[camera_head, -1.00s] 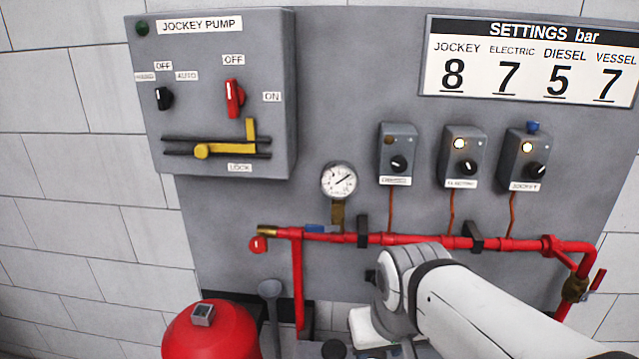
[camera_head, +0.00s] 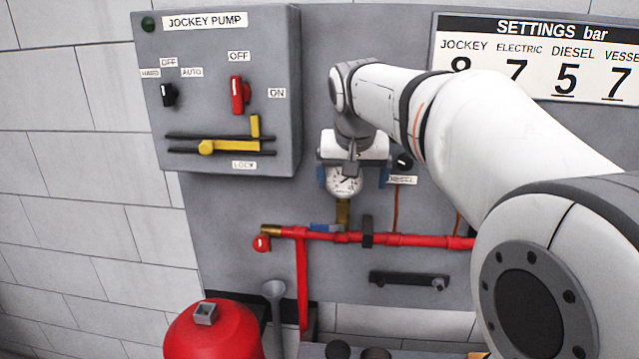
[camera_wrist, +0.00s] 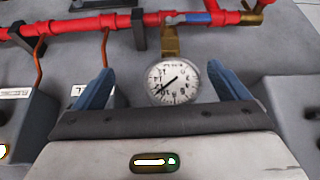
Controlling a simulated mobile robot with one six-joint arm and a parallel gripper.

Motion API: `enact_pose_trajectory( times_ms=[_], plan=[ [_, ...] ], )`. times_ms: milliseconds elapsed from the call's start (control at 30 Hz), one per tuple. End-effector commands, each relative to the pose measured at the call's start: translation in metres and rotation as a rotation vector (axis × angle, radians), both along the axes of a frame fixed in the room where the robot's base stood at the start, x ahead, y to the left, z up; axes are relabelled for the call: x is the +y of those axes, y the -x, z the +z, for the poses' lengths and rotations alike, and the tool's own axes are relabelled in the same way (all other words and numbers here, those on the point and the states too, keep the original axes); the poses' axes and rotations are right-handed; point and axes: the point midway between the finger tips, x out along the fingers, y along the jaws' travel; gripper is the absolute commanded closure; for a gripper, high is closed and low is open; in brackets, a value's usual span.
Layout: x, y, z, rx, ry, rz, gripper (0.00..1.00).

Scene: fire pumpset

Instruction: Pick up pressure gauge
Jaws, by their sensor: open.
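The pressure gauge (camera_head: 343,181) has a round white dial and sits on a brass stem above the red pipe. Its top is partly hidden by my wrist in the head view. In the wrist view the gauge (camera_wrist: 172,81) faces the camera, with its stem running to the pipe. My gripper (camera_head: 354,178) is open, with one blue finger on each side of the gauge. I cannot tell whether the fingertips reach the gauge's depth.
The red pipe (camera_head: 410,240) runs below the gauge, with a blue-handled valve (camera_head: 325,228) close to the stem. The jockey pump box (camera_head: 225,90) juts out at the upper left. Small switch boxes stand right of the gauge, partly hidden by my arm. A red vessel (camera_head: 213,335) stands below.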

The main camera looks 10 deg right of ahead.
Motion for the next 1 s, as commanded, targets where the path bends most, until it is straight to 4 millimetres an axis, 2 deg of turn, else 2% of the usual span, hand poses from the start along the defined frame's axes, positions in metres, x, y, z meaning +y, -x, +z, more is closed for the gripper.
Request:
enact_pose_trajectory(
  times_ms=[33, 100, 200, 300, 567, 800, 1000],
  plan=[
    [0.002, -0.016, 0.007, -0.015, 0.001, -0.012, 0.05],
    [0.003, -0.031, 0.016, -0.031, 0.001, -0.028, 0.05],
    [0.004, -0.043, 0.023, -0.046, 0.000, -0.043, 0.05],
    [0.004, -0.049, 0.022, -0.049, -0.001, -0.049, 0.05],
    [0.001, -0.061, -0.002, -0.048, 0.000, -0.050, 0.05],
    [-0.002, -0.076, -0.034, -0.048, 0.000, -0.050, 0.05],
    [-0.003, -0.082, -0.043, -0.051, 0.000, -0.049, 0.05]
  ],
)
